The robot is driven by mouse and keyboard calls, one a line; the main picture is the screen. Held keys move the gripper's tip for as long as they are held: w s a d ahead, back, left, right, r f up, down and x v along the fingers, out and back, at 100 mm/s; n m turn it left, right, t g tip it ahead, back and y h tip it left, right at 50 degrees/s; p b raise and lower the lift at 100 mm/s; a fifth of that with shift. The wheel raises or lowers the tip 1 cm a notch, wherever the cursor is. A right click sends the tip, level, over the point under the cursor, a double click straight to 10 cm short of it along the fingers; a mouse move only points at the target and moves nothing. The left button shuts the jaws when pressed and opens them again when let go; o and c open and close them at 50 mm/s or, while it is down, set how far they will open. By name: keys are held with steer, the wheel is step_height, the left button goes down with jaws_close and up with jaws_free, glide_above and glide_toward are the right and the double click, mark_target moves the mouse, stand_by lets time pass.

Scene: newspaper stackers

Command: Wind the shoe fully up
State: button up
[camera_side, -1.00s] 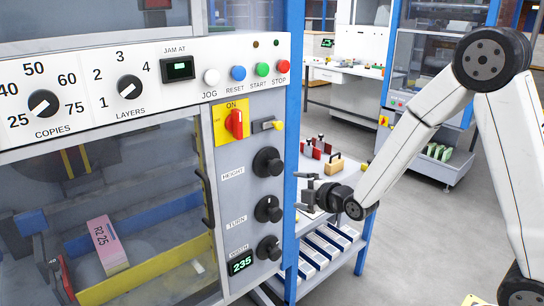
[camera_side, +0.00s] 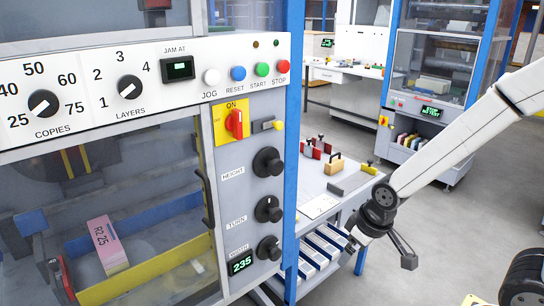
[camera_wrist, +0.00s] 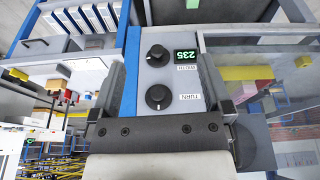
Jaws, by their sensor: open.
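The machine's control panel carries three black knobs in a column: HEIGHT (camera_side: 267,162), TURN (camera_side: 268,209) and WIDTH (camera_side: 269,248). A green display (camera_side: 242,262) beside WIDTH reads 235. My gripper (camera_side: 380,250) is open and empty, to the right of the panel and apart from it. In the wrist view my gripper's fingers (camera_wrist: 160,75) stand wide apart, with the TURN knob (camera_wrist: 158,96) and WIDTH knob (camera_wrist: 158,53) upside down between them. The HEIGHT knob is hidden there. I cannot make out the shoe for certain.
A blue post (camera_side: 294,120) edges the panel. A door handle (camera_side: 204,197) juts out left of the knobs. A red switch on a yellow plate (camera_side: 231,107) sits above HEIGHT. A pink bundle (camera_side: 107,244) lies behind the window.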

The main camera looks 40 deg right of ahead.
steer(key=s, duration=0.1)
steer(key=m+t, duration=1.5)
glide_toward(278, 169)
steer(key=w, duration=0.3)
steer(key=shift+r, duration=0.15)
steer(key=shift+w, duration=0.2)
steer(key=shift+w, duration=3.7)
steer(key=c, duration=1.2)
